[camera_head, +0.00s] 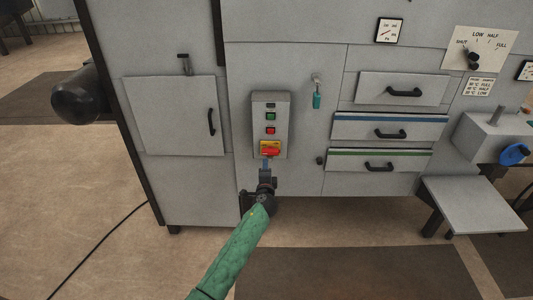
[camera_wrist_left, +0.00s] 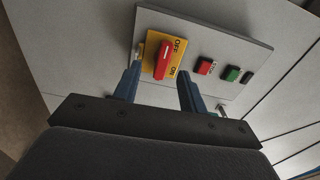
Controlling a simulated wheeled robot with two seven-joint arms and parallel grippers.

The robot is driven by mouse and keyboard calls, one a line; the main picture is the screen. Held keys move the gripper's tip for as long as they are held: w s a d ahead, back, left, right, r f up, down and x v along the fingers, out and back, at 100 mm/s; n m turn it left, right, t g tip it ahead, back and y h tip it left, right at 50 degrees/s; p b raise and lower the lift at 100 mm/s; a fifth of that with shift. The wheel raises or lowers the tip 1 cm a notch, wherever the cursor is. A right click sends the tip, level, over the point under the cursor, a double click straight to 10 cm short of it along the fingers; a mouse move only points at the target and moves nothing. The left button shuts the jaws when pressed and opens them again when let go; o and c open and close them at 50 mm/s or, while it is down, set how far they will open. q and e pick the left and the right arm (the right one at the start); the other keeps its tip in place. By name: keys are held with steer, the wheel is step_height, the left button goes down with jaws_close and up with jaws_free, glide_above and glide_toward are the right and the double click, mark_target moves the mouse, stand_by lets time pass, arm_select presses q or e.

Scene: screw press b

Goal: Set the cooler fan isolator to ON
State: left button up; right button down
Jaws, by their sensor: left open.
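The cooler fan isolator is a yellow plate (camera_head: 263,144) with a red handle (camera_head: 270,151), low on a grey control box. In the left wrist view the yellow plate (camera_wrist_left: 150,37) carries the words OFF and ON, and its red handle (camera_wrist_left: 162,62) lies roughly level across the plate as seen from the head. I cannot tell for sure which word the handle points to. My left gripper (camera_head: 266,165) is just below the handle. In the wrist view its blue fingers (camera_wrist_left: 158,76) are open, one on each side of the handle, with no clear contact. My right gripper is out of view.
Above the isolator are red and green buttons (camera_head: 270,116) on the control box (camera_head: 283,98). A teal tag (camera_head: 317,101) hangs to the right. Drawers with black handles (camera_head: 390,133) and a grey shelf (camera_head: 480,205) stand further right. A cabinet door (camera_head: 170,115) is on the left.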

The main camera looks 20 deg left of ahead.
mark_target(267, 154)
arm_select(q)
steer(key=x, duration=0.2)
steer(key=p+x, duration=0.1)
steer(key=x, duration=0.2)
steer(key=r+p+x, duration=0.1)
steer(key=x, duration=0.1)
steer(key=shift+w+d, duration=0.1)
steer(key=shift+w, duration=0.25)
steer(key=shift+w+f, duration=0.1)
steer(key=shift+w, duration=0.3)
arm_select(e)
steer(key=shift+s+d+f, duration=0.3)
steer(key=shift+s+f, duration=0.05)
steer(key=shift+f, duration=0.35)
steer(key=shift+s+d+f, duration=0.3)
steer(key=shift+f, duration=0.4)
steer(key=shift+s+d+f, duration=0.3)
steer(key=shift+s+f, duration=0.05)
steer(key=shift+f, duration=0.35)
arm_select(q)
steer(key=c, duration=0.8)
steer(key=shift+m, duration=0.3)
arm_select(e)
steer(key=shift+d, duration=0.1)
